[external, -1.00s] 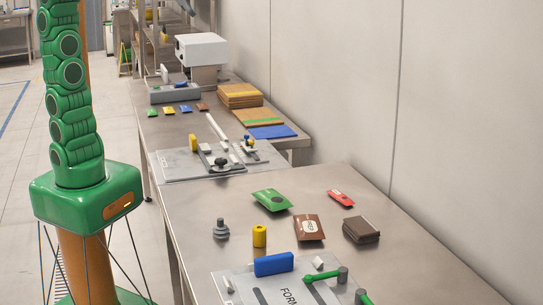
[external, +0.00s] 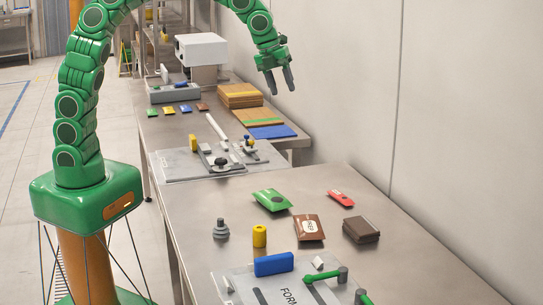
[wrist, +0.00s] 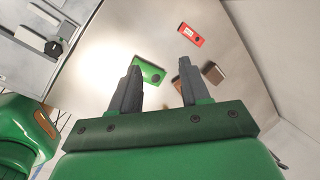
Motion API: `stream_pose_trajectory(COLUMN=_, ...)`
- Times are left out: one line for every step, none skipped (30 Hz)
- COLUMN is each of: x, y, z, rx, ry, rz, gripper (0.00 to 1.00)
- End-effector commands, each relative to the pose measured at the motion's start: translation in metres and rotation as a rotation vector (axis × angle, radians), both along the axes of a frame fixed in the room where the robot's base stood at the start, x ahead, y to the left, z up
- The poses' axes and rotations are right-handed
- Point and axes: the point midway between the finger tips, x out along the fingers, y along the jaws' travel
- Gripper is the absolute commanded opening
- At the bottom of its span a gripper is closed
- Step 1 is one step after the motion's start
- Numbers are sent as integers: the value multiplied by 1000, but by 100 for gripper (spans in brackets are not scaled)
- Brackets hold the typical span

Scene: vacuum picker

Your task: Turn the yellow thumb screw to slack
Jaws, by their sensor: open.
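Several yellow parts show in the external view, and I cannot tell for sure which is the thumb screw. A small blue-and-yellow piece (external: 248,141) and an upright yellow piece (external: 193,143) are on the grey fixture plate (external: 170,175). A yellow cylinder (external: 259,236) stands on the near table. My gripper (external: 281,88) is open and empty, high above the tables and pointing down. Its two fingers also show in the wrist view (wrist: 160,62). A black knob (external: 221,162) on the fixture shows at upper left in the wrist view (wrist: 54,47).
The near table (external: 190,260) holds a green pouch (external: 271,200), a brown pouch (external: 309,228), a red pouch (external: 341,197), a dark brown block (external: 361,229) and a grey stepped piece (external: 221,229). A blue block (external: 274,264) is in front. The wall bounds the right.

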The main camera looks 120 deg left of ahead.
Motion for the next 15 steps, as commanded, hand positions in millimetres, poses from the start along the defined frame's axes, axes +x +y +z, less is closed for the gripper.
stream_pose_trajectory(x=-15, y=24, z=-18, rx=-5, ry=33, rz=-3, gripper=46)
stream_pose_trajectory(x=-24, y=36, z=-28, rx=-4, ry=52, rz=-12, gripper=46)
stream_pose_trajectory(x=-36, y=52, z=-41, rx=-7, ry=76, rz=-23, gripper=46)
stream_pose_trajectory(x=-46, y=63, z=-51, rx=-11, ry=95, rz=-32, gripper=46)
stream_pose_trajectory(x=-56, y=74, z=-62, rx=-15, ry=115, rz=-41, gripper=46)
stream_pose_trajectory(x=-71, y=88, z=-75, rx=-22, ry=139, rz=-51, gripper=46)
stream_pose_trajectory(x=-82, y=99, z=-84, rx=-25, ry=156, rz=-62, gripper=46)
stream_pose_trajectory(x=-93, y=108, z=-93, rx=-32, ry=172, rz=-71, gripper=46)
stream_pose_trajectory(x=-108, y=120, z=-105, rx=-41, ry=193, rz=-82, gripper=46)
stream_pose_trajectory(x=-119, y=128, z=-114, rx=-48, ry=207, rz=-91, gripper=46)
stream_pose_trajectory(x=-129, y=135, z=-123, rx=-56, ry=221, rz=-100, gripper=46)
stream_pose_trajectory(x=-142, y=144, z=-133, rx=-65, ry=239, rz=-112, gripper=46)
stream_pose_trajectory(x=-152, y=149, z=-140, rx=-71, ry=249, rz=-119, gripper=46)
stream_pose_trajectory(x=-160, y=154, z=-146, rx=-78, ry=258, rz=-126, gripper=46)
stream_pose_trajectory(x=-169, y=159, z=-152, rx=-85, ry=268, rz=-134, gripper=46)
